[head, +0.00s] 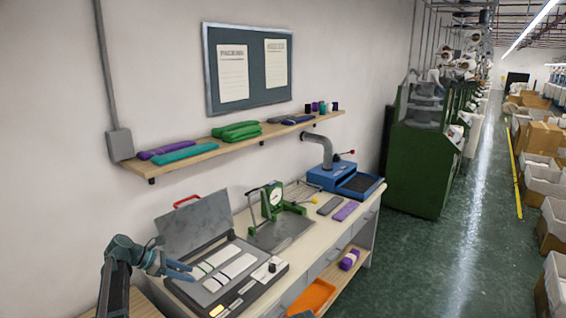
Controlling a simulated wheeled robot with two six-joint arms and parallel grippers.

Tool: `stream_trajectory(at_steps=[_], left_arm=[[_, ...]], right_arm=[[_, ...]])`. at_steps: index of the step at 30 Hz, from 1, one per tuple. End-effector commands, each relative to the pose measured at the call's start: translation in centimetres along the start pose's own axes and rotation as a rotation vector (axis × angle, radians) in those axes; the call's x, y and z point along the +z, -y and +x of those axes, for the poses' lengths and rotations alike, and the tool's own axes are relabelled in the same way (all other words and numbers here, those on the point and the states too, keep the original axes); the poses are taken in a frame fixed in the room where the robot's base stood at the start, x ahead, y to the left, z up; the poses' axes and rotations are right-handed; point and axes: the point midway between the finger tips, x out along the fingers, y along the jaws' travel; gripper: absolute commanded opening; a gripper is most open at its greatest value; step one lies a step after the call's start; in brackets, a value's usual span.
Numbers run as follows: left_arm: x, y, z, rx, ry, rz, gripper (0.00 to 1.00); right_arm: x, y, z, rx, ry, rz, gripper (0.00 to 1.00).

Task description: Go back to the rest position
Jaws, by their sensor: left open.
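My left gripper (182,270) is at the lower left, its fingers pointing right, at the left edge of an open grey case (240,297) on the workbench. Its jaws are open and I see nothing held between them. The case's lid (195,225) is tilted up behind, and white strips (236,267) lie inside it.
The workbench (325,226) carries a green dial gauge stand (272,201) and a blue machine (345,180) farther right. A wall shelf (205,155) with folded knits hangs above. An orange bin (311,297) sits below. The green floor (440,265) at right is clear.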

Motion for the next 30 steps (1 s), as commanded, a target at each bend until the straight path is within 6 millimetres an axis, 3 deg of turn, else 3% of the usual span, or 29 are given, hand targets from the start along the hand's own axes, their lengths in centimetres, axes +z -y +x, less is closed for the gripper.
stream_trajectory(at_steps=[1,6,10,15,18,21,25,30], left_arm=[[0.8,3.8,3.2,-0.048,-0.055,0.120,0.50],[1.9,13.9,10.8,-0.233,-0.237,0.590,0.50],[1.6,22.4,14.6,-0.427,-0.357,1.005,0.50],[0.3,31.6,16.5,-0.713,-0.460,1.520,0.50],[-0.6,35.2,16.4,-0.868,-0.493,1.757,0.50],[-1.2,37.4,16.1,-0.992,-0.511,1.928,0.50],[-1.6,38.8,15.7,-1.088,-0.520,2.050,0.50],[-1.6,39.0,15.6,-1.122,-0.523,2.090,0.50]], right_arm=[[0.0,0.0,0.4,0.000,0.000,0.000,1.00],[-0.1,0.1,1.2,0.000,0.000,0.000,1.00],[-0.1,0.2,1.8,0.000,0.000,0.000,1.00],[-0.1,0.2,2.6,0.000,0.000,0.000,1.00],[-0.2,0.3,2.9,0.000,0.000,0.000,1.00],[-0.2,0.3,3.1,0.000,0.000,0.000,1.00],[-0.2,0.3,3.2,0.000,0.000,0.000,1.00],[-0.2,0.3,3.2,0.000,0.000,0.000,1.00]])
